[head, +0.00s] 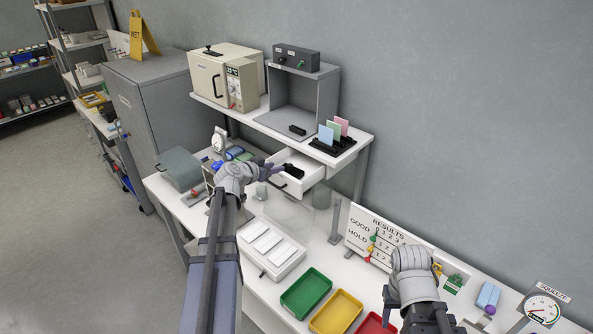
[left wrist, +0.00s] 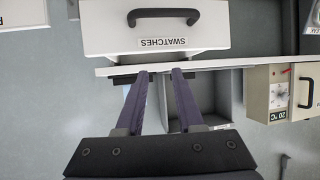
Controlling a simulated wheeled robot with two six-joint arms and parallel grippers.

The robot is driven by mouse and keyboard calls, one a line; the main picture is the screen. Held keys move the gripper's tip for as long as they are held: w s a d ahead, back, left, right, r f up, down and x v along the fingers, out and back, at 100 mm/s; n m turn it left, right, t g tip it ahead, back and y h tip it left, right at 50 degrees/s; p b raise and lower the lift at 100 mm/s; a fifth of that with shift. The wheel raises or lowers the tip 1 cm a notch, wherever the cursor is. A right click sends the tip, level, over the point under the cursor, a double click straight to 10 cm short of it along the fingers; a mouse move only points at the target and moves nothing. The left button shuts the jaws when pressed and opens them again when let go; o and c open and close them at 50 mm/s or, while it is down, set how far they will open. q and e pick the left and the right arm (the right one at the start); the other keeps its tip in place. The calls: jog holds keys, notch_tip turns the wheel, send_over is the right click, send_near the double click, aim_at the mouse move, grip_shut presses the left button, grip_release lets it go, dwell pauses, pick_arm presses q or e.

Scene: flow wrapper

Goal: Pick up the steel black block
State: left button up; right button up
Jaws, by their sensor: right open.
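A small black block (head: 297,130) lies on the floor of the grey open-fronted booth on the shelf. Another black item (head: 293,171) sits inside the open white drawer (head: 306,184) under the shelf. The picture is too small to tell which is steel. My left gripper (head: 277,170) is at the drawer's left side in the head view. In the left wrist view my left gripper (left wrist: 161,74) has its two purple fingers apart with nothing between them, by the white drawer front (left wrist: 160,30) marked SWATCHES. My right gripper (head: 446,318) is open, low at the right.
A cream oven (head: 226,75) stands left of the booth (head: 325,98), and a black rack with coloured cards (head: 333,146) stands to its right.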

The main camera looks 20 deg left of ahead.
aim_at(290, 165)
pick_arm(q)
jog(key=b+x, duration=0.2)
jog(key=x, duration=0.4)
jog(key=shift+a+f+b, duration=0.1)
jog(key=shift+b, duration=0.25)
jog(key=shift+w+f, duration=0.1)
jog(key=shift+w, duration=0.25)
jog(key=b+x, duration=0.3)
jog(key=x, duration=0.2)
jog(key=shift+f, duration=0.25)
jog(key=shift+r, duration=0.1)
grip_shut()
dwell(0.5)
